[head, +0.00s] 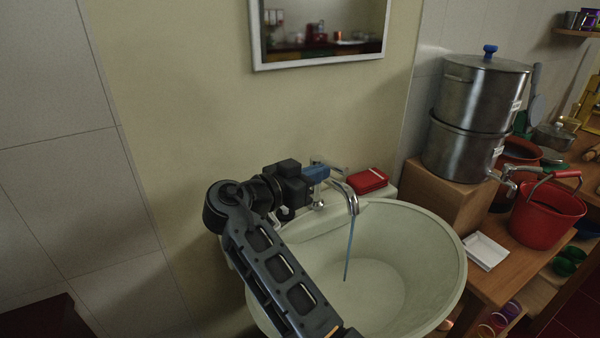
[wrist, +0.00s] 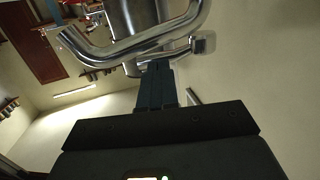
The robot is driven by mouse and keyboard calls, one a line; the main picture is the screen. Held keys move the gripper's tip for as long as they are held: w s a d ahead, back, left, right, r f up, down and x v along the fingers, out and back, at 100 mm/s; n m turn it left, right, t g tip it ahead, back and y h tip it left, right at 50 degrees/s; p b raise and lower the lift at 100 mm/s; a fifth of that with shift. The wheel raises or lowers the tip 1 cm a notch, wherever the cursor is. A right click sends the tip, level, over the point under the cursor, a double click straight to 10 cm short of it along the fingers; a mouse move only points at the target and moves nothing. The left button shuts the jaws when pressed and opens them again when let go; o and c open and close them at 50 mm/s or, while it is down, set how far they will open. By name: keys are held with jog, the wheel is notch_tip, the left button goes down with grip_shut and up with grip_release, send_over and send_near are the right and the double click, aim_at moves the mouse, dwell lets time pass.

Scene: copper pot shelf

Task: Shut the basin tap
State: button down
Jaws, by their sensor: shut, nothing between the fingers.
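The chrome basin tap (head: 347,193) stands at the back rim of the pale basin (head: 440,272). A thin bluish stream of water (head: 348,248) runs from its spout into the bowl. My gripper (head: 325,171) is shut and empty, with its blue fingers at the tap's upper body. In the wrist view my gripper's fingertips (wrist: 158,66) are close together, right at a chrome arm of the tap (wrist: 175,55) that ends in a blunt knob. I cannot tell whether they touch it. The curved spout (wrist: 90,52) shows on the left there. My gripper partly hides the tap's left side.
A red soap box (head: 366,181) lies just right of the tap. Two stacked steel pots (head: 468,115), the lower with its own small tap, stand on a wooden block at right. A red bucket (head: 546,215) and white dish (head: 487,251) are beside the basin. A mirror (head: 320,62) hangs above.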

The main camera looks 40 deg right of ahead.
jog(key=shift+s+d+f, duration=0.1)
jog(key=shift+d, duration=0.65)
